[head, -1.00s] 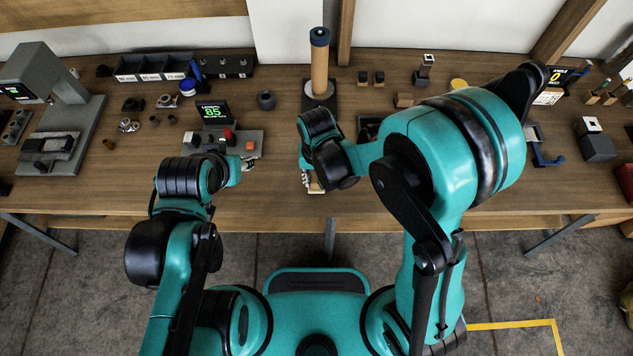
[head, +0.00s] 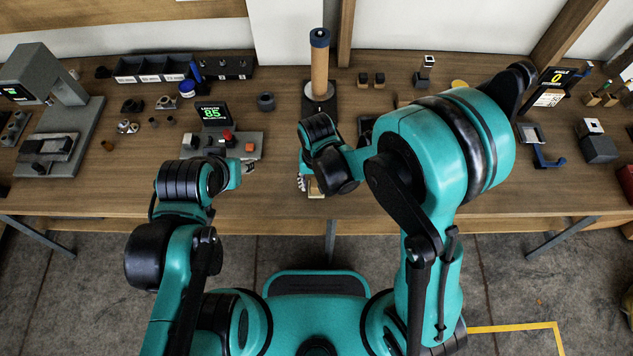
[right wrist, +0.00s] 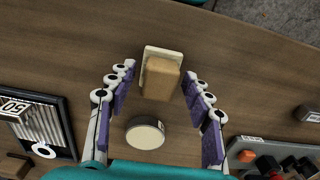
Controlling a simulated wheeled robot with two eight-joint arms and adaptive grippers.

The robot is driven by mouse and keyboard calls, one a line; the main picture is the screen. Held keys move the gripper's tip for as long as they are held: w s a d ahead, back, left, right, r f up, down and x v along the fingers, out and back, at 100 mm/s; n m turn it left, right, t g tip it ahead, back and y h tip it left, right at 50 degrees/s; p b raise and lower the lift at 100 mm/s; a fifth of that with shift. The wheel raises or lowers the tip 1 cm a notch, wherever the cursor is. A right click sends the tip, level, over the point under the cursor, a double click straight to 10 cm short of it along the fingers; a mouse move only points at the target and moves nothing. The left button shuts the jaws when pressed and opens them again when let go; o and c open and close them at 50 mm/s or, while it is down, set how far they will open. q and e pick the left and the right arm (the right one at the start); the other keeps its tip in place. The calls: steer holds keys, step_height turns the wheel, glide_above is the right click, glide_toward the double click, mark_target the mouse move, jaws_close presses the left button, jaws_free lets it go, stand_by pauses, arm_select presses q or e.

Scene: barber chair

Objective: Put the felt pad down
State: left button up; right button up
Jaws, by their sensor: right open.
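A tan block on a thin cream base (right wrist: 162,78), which I take to be the felt pad, rests on the wooden table near its front edge. In the head view it shows partly (head: 316,188) beside my right gripper (head: 308,184). In the right wrist view the right gripper (right wrist: 158,77) is open, with its purple-lined fingers on both sides of the block and gaps showing between. My left gripper (head: 241,172) is at the table's front, near the grey device with buttons. Its fingers are too small to read.
A short round piece with a cream top (right wrist: 145,133) stands close between the right fingers. A tall wooden post (head: 319,70) stands behind the right gripper. A grey button device (head: 250,147) is to the left. A dark tray (right wrist: 40,125) lies at the side.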

step_height(320, 180, up, 12)
steer(key=p, duration=0.4)
steer(key=s+d+r+t, duration=0.2)
steer(key=d+r, duration=0.3)
steer(key=d, duration=0.4)
steer(key=s+d+r+t, duration=0.3)
steer(key=d+r+t, duration=0.2)
steer(key=d, duration=0.3)
steer(key=shift+d+r, duration=0.4)
steer(key=shift+r, duration=0.35)
step_height(320, 180, down, 4)
steer(key=b, duration=0.4)
steer(key=shift+r, duration=0.2)
